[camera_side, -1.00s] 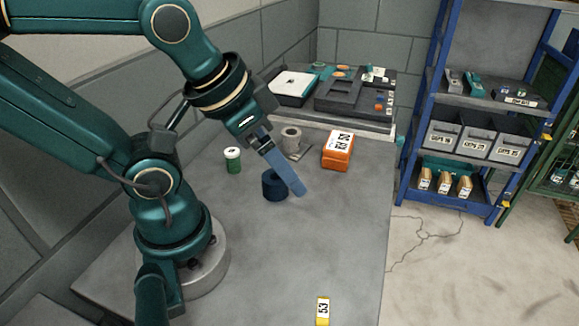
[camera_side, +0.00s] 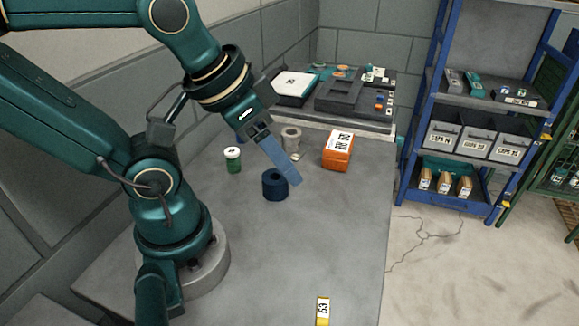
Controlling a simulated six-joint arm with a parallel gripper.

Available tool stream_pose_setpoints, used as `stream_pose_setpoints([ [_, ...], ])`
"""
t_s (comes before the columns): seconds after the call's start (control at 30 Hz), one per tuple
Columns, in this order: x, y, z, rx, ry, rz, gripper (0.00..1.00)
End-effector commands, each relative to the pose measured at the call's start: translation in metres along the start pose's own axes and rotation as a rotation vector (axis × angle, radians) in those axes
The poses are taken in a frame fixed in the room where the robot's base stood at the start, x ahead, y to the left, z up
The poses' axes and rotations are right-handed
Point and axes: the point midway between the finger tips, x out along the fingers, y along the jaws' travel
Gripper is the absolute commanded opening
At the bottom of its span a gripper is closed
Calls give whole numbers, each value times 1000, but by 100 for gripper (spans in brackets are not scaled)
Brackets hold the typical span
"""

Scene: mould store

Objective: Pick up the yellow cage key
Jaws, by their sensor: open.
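A yellow piece with a white label reading 53 (camera_side: 323,311) lies at the front edge of the table, cut off by the bottom of the picture. It looks like the yellow cage key, but its full shape is not shown. My gripper (camera_side: 296,182) is open, with a long blue finger slanting down to the right above the middle of the table. It is well behind the yellow piece, apart from it, and appears empty. The second finger is not clearly visible.
A dark blue ring-like cylinder (camera_side: 275,188) stands just below my finger. A green pot with a white lid (camera_side: 233,160), a grey cylinder (camera_side: 292,138) and an orange box (camera_side: 338,151) stand nearby. Dark trays (camera_side: 345,97) are at the back.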

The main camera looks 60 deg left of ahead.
Motion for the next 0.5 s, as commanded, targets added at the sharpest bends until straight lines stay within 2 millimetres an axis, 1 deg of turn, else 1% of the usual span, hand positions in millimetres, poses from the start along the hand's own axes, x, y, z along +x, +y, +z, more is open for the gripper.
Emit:
stream_pose_setpoints([
  [0.23,-39,0,-22,0,7,0,55],
  [0.37,-29,13,-12,-106,-150,58,55],
  [0.5,-23,29,-3,-239,-330,124,55],
])
